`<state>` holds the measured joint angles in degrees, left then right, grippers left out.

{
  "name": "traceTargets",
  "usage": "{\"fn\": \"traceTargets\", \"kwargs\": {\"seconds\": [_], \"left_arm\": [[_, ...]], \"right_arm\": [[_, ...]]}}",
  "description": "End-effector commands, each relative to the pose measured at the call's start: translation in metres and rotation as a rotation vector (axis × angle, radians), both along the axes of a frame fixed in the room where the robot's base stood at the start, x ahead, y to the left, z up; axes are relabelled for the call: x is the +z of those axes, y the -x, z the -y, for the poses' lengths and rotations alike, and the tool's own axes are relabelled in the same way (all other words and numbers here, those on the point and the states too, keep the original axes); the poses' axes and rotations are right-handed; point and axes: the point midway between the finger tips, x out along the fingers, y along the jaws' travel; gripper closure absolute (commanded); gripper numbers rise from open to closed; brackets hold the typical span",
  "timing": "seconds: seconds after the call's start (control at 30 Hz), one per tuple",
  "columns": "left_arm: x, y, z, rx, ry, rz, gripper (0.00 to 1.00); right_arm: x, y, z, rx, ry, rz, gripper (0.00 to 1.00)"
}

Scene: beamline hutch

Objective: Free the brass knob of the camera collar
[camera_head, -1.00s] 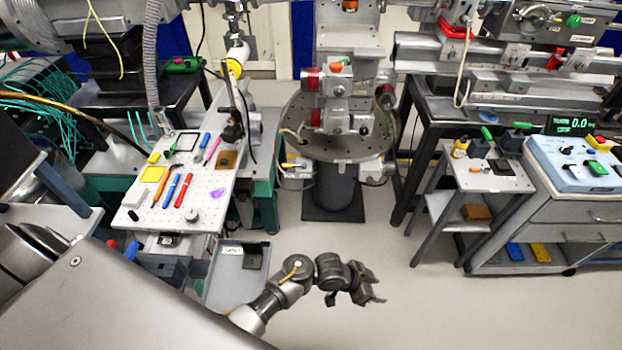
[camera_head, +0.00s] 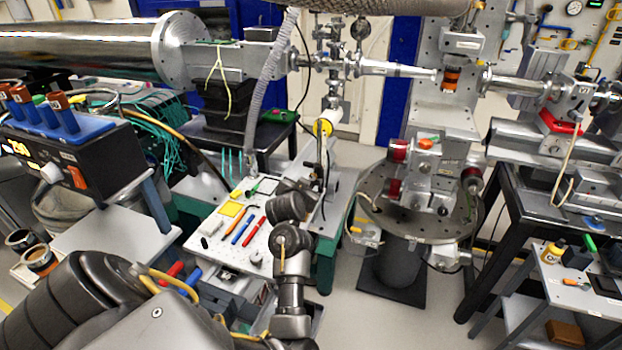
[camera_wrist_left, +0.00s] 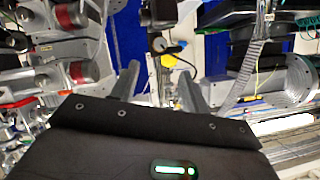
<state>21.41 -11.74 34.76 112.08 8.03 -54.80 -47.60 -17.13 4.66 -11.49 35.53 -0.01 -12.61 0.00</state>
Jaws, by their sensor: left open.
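A pale tube with a yellow ring (camera_head: 322,127) stands tilted at a dark post (camera_head: 324,160), at the far right edge of the white breadboard. I take this to be the camera and its collar, but cannot be sure. The brass knob cannot be made out for certain. My left gripper (camera_head: 302,190) is over the breadboard, just short of the post; its fingers are hard to see there. In the left wrist view its two fingers (camera_wrist_left: 160,76) stand apart, with a yellow round part (camera_wrist_left: 171,60) and a dark fitting beyond them, untouched. My right gripper is out of view.
The white breadboard (camera_head: 212,247) carries pens and small tools below my left arm. A round perforated table (camera_head: 385,215) stands to the right.

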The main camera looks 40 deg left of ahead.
Motion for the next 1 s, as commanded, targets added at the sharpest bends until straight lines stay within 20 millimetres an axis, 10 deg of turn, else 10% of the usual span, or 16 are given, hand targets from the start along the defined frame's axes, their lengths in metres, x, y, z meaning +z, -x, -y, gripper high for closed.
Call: {"fn": "traceTargets", "kwargs": {"seconds": [0.6,1.0], "left_arm": [[-0.033,-0.077,-0.039,-0.002,0.001,0.0,0.54],[-0.039,-0.09,-0.045,-0.002,0.0,0.0,0.54]], "right_arm": [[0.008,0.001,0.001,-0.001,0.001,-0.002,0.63],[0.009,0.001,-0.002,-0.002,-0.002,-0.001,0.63]]}}
